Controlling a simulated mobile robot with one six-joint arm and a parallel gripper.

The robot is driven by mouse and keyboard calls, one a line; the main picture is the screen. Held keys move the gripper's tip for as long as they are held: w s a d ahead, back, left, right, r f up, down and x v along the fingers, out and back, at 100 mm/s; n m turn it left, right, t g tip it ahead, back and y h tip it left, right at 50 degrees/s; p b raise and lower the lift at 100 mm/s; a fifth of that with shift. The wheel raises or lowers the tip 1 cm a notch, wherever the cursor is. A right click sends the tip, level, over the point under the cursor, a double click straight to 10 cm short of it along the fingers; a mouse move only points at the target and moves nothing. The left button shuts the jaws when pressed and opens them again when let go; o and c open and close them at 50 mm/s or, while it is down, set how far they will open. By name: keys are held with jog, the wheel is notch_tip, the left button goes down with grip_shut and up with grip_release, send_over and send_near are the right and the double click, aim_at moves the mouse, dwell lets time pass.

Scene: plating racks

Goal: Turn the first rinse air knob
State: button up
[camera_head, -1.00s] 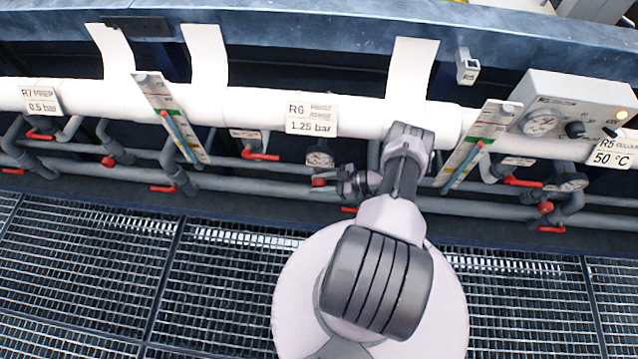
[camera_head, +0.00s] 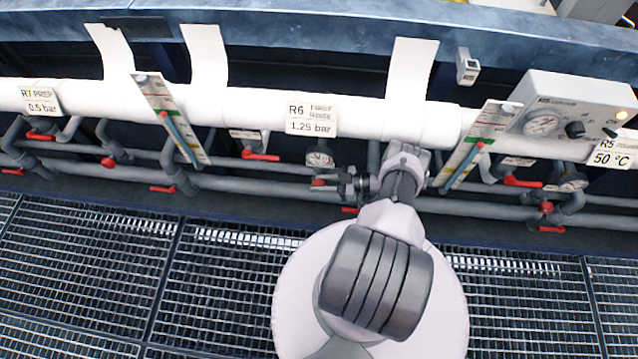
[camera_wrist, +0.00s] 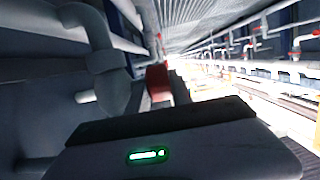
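The R6 first rinse label (camera_head: 311,119) reads 1.25 bar and sits on the white pipe in the head view. Below it are a round gauge (camera_head: 319,158) and a small red knob (camera_head: 318,183). My gripper (camera_head: 343,186) is low beside the pipes, just right of this knob and pointing left toward it. Its fingers are small and dark there, so contact and opening cannot be told. In the wrist view my gripper's dark body with a green light fills the bottom. A red part (camera_wrist: 157,80) shows just beyond it; I cannot tell which part it is.
Red lever handles (camera_head: 260,155) and grey pipes (camera_head: 240,185) run along the rack on both sides. A sloping gauge strip (camera_head: 480,140) stands right of my arm. A grey control box (camera_head: 575,105) is at the right. Grating (camera_head: 90,265) lies in front.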

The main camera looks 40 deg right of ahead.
jog(key=shift+o, duration=0.4)
jog(key=v, duration=0.7)
jog(key=shift+s+d, duration=0.2)
